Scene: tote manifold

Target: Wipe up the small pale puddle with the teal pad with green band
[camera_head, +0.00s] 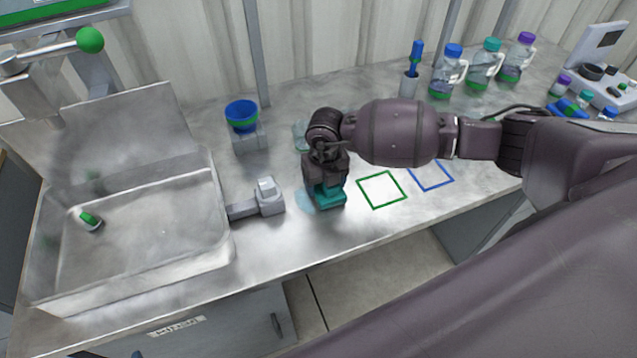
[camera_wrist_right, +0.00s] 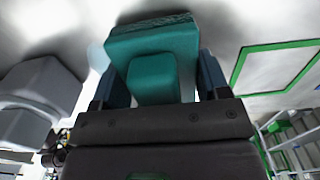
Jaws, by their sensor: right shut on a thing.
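The teal pad (camera_head: 328,196) is under my right gripper (camera_head: 325,183) on the steel bench, and it also shows in the wrist view (camera_wrist_right: 152,45). My right gripper is shut on the pad, with one finger on each side of its raised grip. The pad's green band cannot be made out here. The small pale puddle (camera_head: 304,201) shows as a bluish patch at the pad's left edge, and a pale part of it shows in the wrist view (camera_wrist_right: 98,55). The pad and gripper hide the rest of the puddle. My left gripper is not in view.
A grey device (camera_head: 268,197) stands just left of the puddle, beside the sink (camera_head: 130,285). A green square outline (camera_head: 382,204) and a blue one (camera_head: 449,184) lie to the right. Bottles (camera_head: 447,75) stand at the back. The bench's front edge is close.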

